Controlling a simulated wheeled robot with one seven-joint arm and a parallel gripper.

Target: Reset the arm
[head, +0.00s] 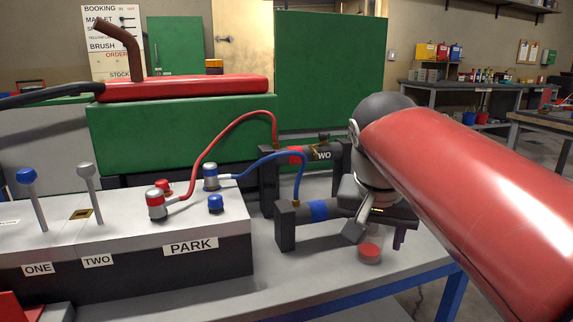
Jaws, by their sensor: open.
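My arm reaches in from the right, a large red link ending in a dark grey joint. My gripper (377,236) hangs below it over the right part of the bench, with its fingers apart and nothing seen between them. A small clear and red round piece (369,249) stands on the bench just below the fingers. The gripper is just right of a dark cylinder with a blue band (319,210). My arm hides part of the bench and the cylinders' right ends.
A control box (190,247) with two levers, marked ONE, TWO and PARK, fills the left of the bench (310,283). Red (225,136) and blue (262,162) hoses arch from it to the cylinders. A green machine (180,130) stands behind. Bare bench lies in front.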

